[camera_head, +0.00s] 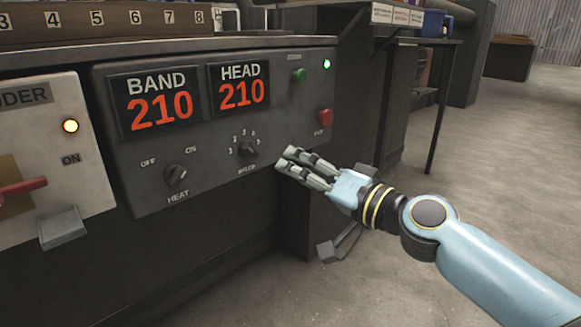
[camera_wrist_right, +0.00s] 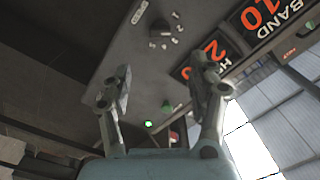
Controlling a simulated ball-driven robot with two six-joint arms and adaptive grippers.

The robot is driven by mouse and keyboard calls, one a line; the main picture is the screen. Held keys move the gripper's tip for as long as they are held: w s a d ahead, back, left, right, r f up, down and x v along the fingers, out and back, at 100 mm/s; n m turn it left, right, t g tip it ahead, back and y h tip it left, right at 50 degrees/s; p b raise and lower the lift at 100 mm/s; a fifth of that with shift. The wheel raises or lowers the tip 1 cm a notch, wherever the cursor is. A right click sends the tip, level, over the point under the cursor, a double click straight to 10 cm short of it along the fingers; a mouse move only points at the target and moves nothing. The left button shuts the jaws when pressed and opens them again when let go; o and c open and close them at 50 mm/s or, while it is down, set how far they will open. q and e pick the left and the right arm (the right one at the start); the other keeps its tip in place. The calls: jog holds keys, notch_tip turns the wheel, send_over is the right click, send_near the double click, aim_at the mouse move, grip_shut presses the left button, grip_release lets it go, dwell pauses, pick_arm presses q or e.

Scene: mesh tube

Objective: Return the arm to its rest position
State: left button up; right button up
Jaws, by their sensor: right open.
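My right gripper (camera_head: 286,161) is in front of the lower right part of the grey control panel (camera_head: 215,195), just right of the speed knob (camera_head: 248,150). In the wrist view its two fingers (camera_wrist_right: 162,82) stand apart with nothing between them. The speed knob (camera_wrist_right: 160,28) shows beyond the fingertips there, apart from them. My right arm reaches in from the lower right. My left gripper is in neither view.
The panel has BAND (camera_head: 157,100) and HEAD (camera_head: 239,88) displays, both reading 210, a heat knob (camera_head: 176,174), a green button (camera_head: 299,76) and a red button (camera_head: 325,117). A red-handled switch (camera_head: 22,187) is at far left. Open floor (camera_head: 500,150) lies to the right.

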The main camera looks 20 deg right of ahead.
dwell(0.4)
